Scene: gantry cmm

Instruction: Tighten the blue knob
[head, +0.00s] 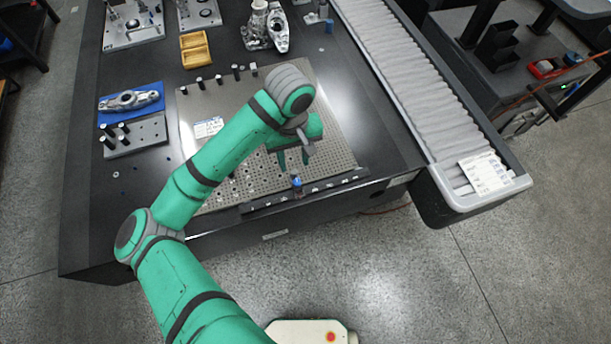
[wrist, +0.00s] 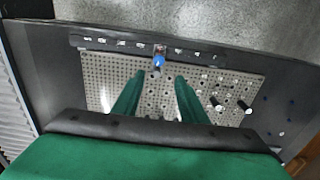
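The blue knob (head: 297,181) sits at the front edge of the perforated metal plate, on a dark rail (head: 325,187). It also shows in the wrist view (wrist: 158,62), just beyond and between the fingertips. My gripper (head: 294,162) is above the plate, a little behind the knob, with its two green fingers pointing down. In the wrist view the fingers (wrist: 160,75) are spread apart with nothing between them. The gripper appears apart from the knob.
The perforated plate (head: 335,150) carries several black pins, a white label and small parts. A yellow tray (head: 195,49), a blue mat (head: 117,105) with a metal casting and a pin block (head: 145,137) stand left. A grey bellows cover (head: 410,85) runs along the right side.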

